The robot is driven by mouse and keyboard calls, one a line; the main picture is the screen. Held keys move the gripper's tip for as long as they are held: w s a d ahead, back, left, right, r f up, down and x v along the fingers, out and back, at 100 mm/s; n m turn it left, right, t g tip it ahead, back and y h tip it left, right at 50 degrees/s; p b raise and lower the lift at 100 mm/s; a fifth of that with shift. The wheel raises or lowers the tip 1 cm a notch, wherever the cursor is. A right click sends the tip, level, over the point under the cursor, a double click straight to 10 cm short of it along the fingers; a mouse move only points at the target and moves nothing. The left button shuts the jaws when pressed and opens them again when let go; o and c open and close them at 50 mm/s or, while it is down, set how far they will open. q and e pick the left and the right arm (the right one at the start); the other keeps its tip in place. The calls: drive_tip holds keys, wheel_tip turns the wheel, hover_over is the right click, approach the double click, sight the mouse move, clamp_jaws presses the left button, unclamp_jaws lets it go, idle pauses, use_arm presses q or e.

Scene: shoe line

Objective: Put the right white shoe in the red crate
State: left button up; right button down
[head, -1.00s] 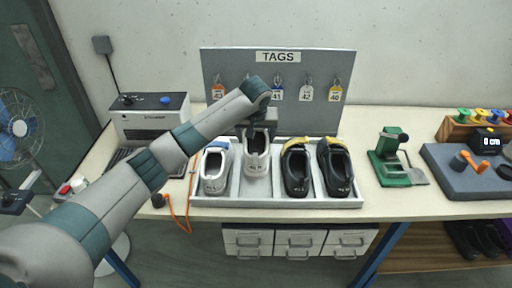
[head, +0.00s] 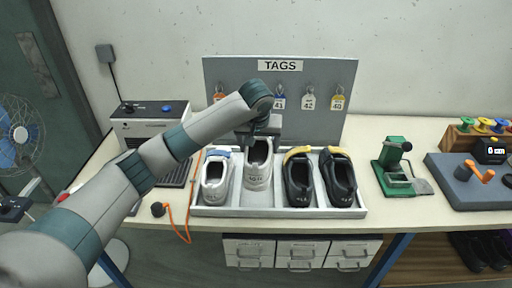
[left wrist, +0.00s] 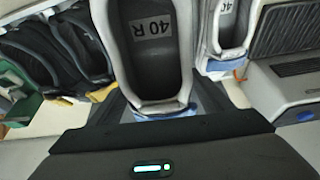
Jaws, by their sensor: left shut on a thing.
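The right white shoe (head: 258,172) is in the second compartment from the left of the grey tray (head: 280,212). Its insole reads 40 R in the left wrist view (left wrist: 153,45). My left gripper (head: 260,137) is shut on its far end, where a blue patch shows in the wrist view. The shoe sits farther back than its neighbours and bare tray shows in front; whether it is clear of the tray floor I cannot tell. The other white shoe (head: 216,180) lies to its left. The red crate and my right gripper are not in view.
Two black shoes (head: 298,180) with yellow parts fill the tray's right compartments. The TAGS board (head: 330,105) stands close behind. A grey machine (head: 150,125) and orange cord (head: 178,228) are left; a green device (head: 392,165) is right, with clear table between it and the tray.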

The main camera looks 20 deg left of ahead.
use_arm(q)
drive_tip(key=shift+m, duration=0.7)
drive_tip(key=s, duration=0.2)
drive_tip(key=s+r+b, duration=0.1)
drive_tip(key=s, duration=0.2)
drive_tip(key=s+d+b, duration=0.1)
drive_tip(key=s, duration=0.2)
drive_tip(key=shift+r, duration=0.15)
drive_tip(key=s+m+h+b, duration=0.1)
drive_tip(key=s+b, duration=0.1)
drive_tip(key=s, duration=0.9)
drive_tip(key=shift+a+f, duration=0.2)
drive_tip(key=shift+f, duration=0.1)
drive_tip(key=shift+a, duration=0.1)
